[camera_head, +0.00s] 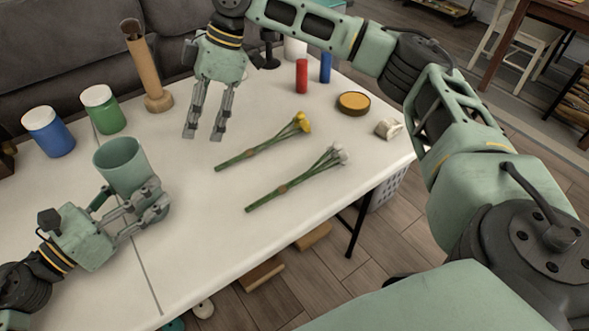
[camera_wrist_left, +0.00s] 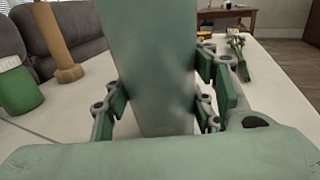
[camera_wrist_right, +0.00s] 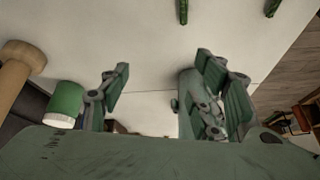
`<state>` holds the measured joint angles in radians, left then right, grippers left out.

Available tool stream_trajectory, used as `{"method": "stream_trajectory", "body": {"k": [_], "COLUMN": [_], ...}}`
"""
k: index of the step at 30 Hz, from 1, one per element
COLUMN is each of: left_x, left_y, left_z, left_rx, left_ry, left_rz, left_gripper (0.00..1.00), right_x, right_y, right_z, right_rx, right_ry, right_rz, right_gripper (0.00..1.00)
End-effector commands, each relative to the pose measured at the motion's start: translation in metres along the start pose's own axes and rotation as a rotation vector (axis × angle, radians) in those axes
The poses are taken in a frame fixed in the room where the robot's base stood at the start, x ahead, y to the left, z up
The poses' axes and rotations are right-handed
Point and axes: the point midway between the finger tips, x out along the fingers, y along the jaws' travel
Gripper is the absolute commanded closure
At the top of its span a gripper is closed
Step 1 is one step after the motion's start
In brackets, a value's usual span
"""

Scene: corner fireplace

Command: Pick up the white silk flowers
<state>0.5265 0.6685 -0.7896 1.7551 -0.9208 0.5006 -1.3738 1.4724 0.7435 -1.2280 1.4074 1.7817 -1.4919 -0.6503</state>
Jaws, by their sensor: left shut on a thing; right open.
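The white silk flowers (camera_head: 297,179) lie on the white table, with green stems and white heads pointing to the upper right. Yellow flowers (camera_head: 264,142) lie beside them, farther back. My left gripper (camera_head: 150,203) is shut on a green cup (camera_head: 121,163), which also fills the middle of the left wrist view (camera_wrist_left: 148,65). My right gripper (camera_head: 204,137) is open and empty above the table, to the left of the yellow flowers and apart from both bunches. In the right wrist view its fingers (camera_wrist_right: 175,95) are spread, and only stem ends show at the top.
On the white table (camera_head: 215,240) stand a blue jar (camera_head: 48,132), a green jar (camera_head: 103,110) and a tall wooden vase (camera_head: 146,70). A red cylinder (camera_head: 302,76), a yellow-topped round tin (camera_head: 353,103) and a small white object (camera_head: 388,128) are toward the back right. The table's front is clear.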

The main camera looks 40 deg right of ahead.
Motion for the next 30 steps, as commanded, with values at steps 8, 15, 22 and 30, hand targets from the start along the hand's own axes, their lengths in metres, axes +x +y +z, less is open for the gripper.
{"method": "stream_trajectory", "body": {"k": [8, 15, 22, 30], "left_x": [0.000, 0.000, 0.000, 0.000], "left_y": [0.000, 0.000, -0.001, -0.001], "left_z": [-0.001, -0.002, -0.002, -0.002], "left_rx": [-0.002, -0.002, -0.002, -0.002], "left_ry": [0.002, 0.002, 0.002, 0.002], "left_rz": [0.000, -0.001, -0.001, -0.001], "left_gripper": [0.79, 0.79, 0.79, 0.79], "right_x": [-0.017, -0.066, -0.087, -0.066], "right_y": [-0.052, -0.076, -0.086, -0.094], "right_z": [0.074, 0.132, 0.156, 0.197], "right_rx": [-0.366, -0.494, -0.515, -0.514], "right_ry": [-0.534, -0.863, -0.970, -0.971], "right_rz": [-0.197, -0.392, -0.481, -0.488], "right_gripper": [0.42, 0.42, 0.42, 0.42]}}
